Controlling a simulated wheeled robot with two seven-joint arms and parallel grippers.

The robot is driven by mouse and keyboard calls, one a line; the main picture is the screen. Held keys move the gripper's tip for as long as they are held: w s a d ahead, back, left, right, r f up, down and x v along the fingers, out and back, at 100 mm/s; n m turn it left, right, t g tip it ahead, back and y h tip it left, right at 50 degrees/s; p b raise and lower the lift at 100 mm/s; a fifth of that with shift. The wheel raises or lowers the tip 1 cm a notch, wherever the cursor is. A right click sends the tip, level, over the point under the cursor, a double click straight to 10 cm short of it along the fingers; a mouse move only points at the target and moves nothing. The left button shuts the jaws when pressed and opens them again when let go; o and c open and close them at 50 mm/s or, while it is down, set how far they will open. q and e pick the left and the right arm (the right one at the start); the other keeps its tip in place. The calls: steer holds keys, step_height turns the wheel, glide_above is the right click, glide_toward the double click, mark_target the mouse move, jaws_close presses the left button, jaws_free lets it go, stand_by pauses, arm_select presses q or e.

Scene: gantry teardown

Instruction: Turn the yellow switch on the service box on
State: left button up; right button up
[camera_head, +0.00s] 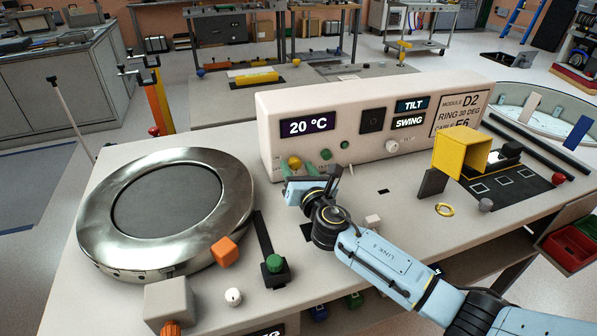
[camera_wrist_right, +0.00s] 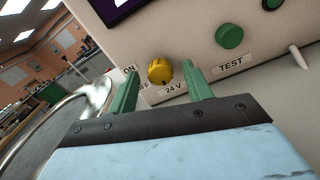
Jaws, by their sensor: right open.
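The service box (camera_head: 350,99) is a long cream box at the back of the bench. Its yellow switch (camera_head: 295,162) is a round knob low on the left of its front face. My right gripper (camera_head: 297,176) is just in front of the box. Its green fingers (camera_wrist_right: 160,85) are open, one on each side of the switch in that view, and I cannot tell whether they touch it. My left gripper is not in view.
A green TEST button (camera_wrist_right: 229,36) is right of the switch. A large metal ring (camera_head: 105,235) fills the bench's left side. An orange cube (camera_head: 225,251), a green-topped block (camera_head: 274,265) and a yellow open box (camera_head: 460,150) also stand on the bench.

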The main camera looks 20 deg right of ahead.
steer(key=c, duration=1)
